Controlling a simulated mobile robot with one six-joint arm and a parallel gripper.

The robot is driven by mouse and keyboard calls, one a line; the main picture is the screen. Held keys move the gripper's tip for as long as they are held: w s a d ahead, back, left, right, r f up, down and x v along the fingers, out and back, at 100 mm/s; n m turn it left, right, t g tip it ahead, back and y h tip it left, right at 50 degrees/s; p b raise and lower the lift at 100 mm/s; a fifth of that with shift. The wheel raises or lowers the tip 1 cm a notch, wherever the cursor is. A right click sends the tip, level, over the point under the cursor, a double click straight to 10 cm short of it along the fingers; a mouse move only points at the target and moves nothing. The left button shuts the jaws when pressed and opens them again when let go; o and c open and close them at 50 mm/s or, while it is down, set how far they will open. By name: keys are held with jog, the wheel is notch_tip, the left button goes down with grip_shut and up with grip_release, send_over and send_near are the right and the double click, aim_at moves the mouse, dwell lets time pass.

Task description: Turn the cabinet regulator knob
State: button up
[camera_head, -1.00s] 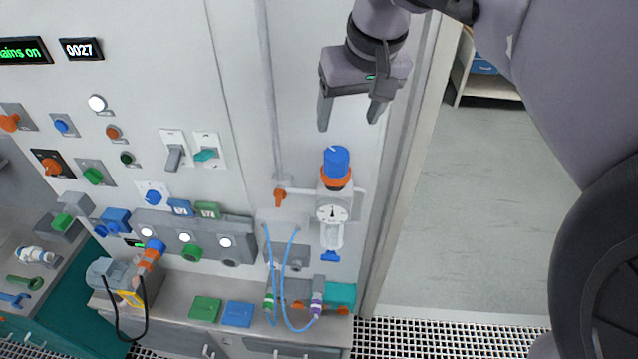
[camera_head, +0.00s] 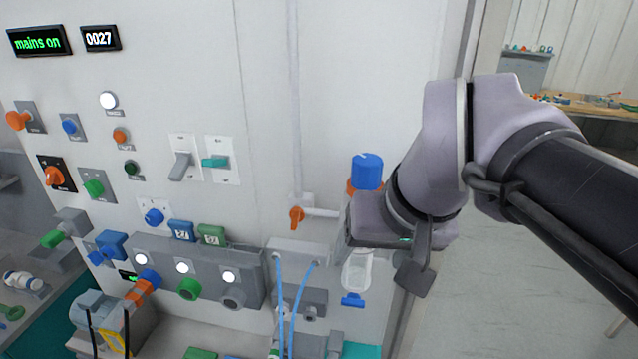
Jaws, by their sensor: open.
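The regulator's blue knob (camera_head: 367,170) stands upright on an orange collar (camera_head: 352,187), on a unit fixed to the cabinet's pale front panel. My gripper (camera_head: 385,268) is in front of the regulator and below the knob in the picture, pointing downward. One dark finger shows clearly at its right; the other is hard to make out. It is open, with nothing seen between the jaws. It hides the regulator's round gauge and part of the collar. The clear bowl (camera_head: 357,270) with its blue bottom cap (camera_head: 352,299) shows below it. I cannot tell whether the gripper touches the regulator.
An orange valve handle (camera_head: 296,217) sits on the pipe left of the regulator. Blue hoses (camera_head: 281,300) hang below it. Switches, knobs and lamps cover the panel at left. A doorway with open floor (camera_head: 500,280) lies to the right.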

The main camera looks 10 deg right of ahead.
jog(key=s+f+m+b, duration=0.1)
jog(key=s+f+b, duration=0.2)
jog(key=f+b, duration=0.2)
jog(key=s+a+f+m+b, duration=0.1)
jog(key=s+f+b, duration=0.3)
jog(key=f, duration=0.8)
jog(key=shift+t+y+b, duration=0.3)
jog(key=shift+b, duration=0.4)
jog(key=shift+a, duration=0.1)
jog(key=s+f+m+b, duration=0.1)
jog(key=s+f+b, duration=0.2)
jog(key=f+b, duration=0.3)
notch_tip(320, 180, down, 4)
jog(key=shift+a+f, duration=0.2)
jog(key=shift+a, duration=0.15)
jog(key=shift+s, duration=0.15)
